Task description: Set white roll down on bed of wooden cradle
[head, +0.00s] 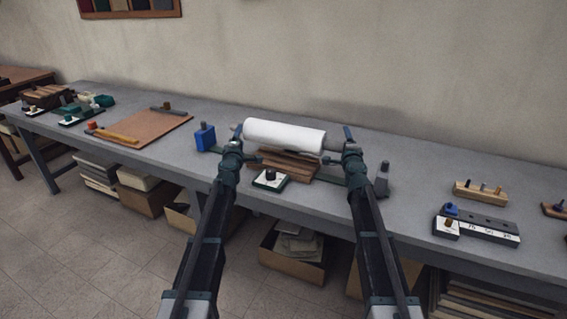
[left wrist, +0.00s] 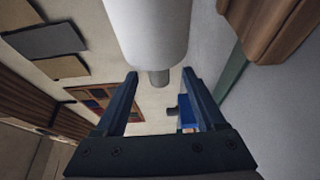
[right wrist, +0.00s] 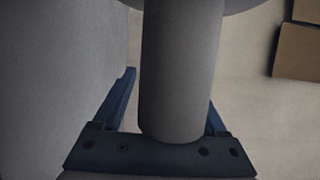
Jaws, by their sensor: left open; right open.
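The white roll (head: 285,136) lies level over the wooden cradle (head: 290,165), its grey core sticking out at both ends. In the left wrist view a gap shows between the roll (left wrist: 150,30) and the cradle's wood (left wrist: 272,28); what bears the roll is unclear. My left gripper (head: 244,145) is open at the roll's left end, the core stub (left wrist: 158,78) between its fingertips (left wrist: 160,74). My right gripper (head: 342,147) is open at the right end, with the thick grey core (right wrist: 180,75) between its fingers, hiding part of one finger.
A blue block (head: 204,138) stands left of the cradle and a grey post (head: 382,178) right. A green-and-white block with a black knob (head: 270,178) sits in front. A brown board (head: 140,130) lies further left, a dark labelled tray (head: 485,229) at right.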

